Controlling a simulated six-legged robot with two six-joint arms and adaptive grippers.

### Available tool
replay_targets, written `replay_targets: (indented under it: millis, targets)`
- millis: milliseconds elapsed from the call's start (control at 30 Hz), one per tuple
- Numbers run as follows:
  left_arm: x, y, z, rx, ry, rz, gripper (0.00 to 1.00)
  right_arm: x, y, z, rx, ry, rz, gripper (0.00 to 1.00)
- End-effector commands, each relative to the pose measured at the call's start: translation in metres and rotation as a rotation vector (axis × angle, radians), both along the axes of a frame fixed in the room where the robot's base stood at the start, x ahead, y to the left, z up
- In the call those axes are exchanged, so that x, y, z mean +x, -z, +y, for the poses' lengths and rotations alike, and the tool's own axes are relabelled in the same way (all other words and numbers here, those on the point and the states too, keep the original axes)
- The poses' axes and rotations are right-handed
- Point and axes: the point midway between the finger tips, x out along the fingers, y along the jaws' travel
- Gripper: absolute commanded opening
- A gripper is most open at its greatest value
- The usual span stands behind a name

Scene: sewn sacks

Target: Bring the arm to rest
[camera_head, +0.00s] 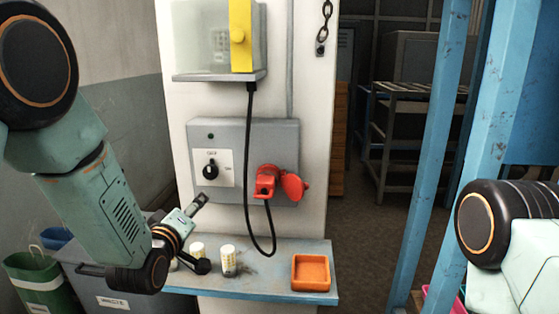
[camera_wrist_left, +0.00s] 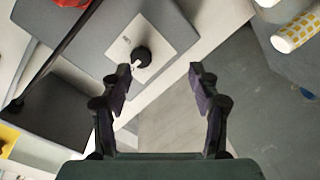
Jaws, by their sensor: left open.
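My left gripper (camera_head: 203,232) is open above the left end of the shelf, in front of the post. In the left wrist view its two fingers (camera_wrist_left: 160,78) stand apart with nothing between them. Beyond the fingertips there is a grey switch box (camera_head: 229,135) with a black rotary knob (camera_head: 210,171). The knob also shows in the wrist view (camera_wrist_left: 142,57), near the left fingertip; whether they touch cannot be told. My right arm shows only in part at the right edge of the head view, and its gripper is out of frame.
A red plug (camera_head: 265,182) with a hanging black cable is on the box. Blue posts (camera_head: 430,150) stand at right; bins (camera_head: 40,281) at lower left.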

Motion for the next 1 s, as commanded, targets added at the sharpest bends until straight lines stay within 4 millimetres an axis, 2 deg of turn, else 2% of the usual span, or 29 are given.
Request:
replay_targets:
  millis: [100, 200, 367, 500, 567, 700, 800, 900, 1000]
  targets:
    - [-0.037, 0.068, 0.001, 0.220, 0.045, 0.212, 0.62, 0.000, 0.005, 0.000, 0.000, 0.000, 0.000, 0.40]
    - [-0.073, 0.125, 0.002, 0.351, 0.104, 0.370, 0.62, 0.000, 0.011, 0.000, 0.000, 0.000, 0.000, 0.40]
    - [-0.142, 0.206, 0.003, 0.503, 0.223, 0.611, 0.62, 0.000, 0.022, 0.000, 0.000, 0.000, 0.000, 0.40]
    - [-0.212, 0.266, 0.004, 0.593, 0.345, 0.810, 0.62, 0.000, 0.033, 0.000, 0.000, 0.000, 0.000, 0.40]
    - [-0.245, 0.289, 0.004, 0.617, 0.400, 0.892, 0.62, 0.000, 0.038, 0.000, 0.000, 0.000, 0.000, 0.40]
    - [-0.324, 0.335, 0.004, 0.641, 0.521, 1.081, 0.62, 0.000, 0.051, 0.000, 0.000, 0.000, 0.000, 0.40]
    - [-0.376, 0.358, 0.003, 0.624, 0.578, 1.198, 0.62, 0.000, 0.060, 0.000, 0.000, 0.000, 0.000, 0.40]
    - [-0.415, 0.376, 0.003, 0.601, 0.609, 1.282, 0.62, 0.000, 0.068, 0.000, 0.000, 0.000, 0.000, 0.40]
    - [-0.437, 0.389, 0.003, 0.588, 0.626, 1.327, 0.62, 0.000, 0.074, 0.000, 0.000, 0.000, 0.000, 0.40]
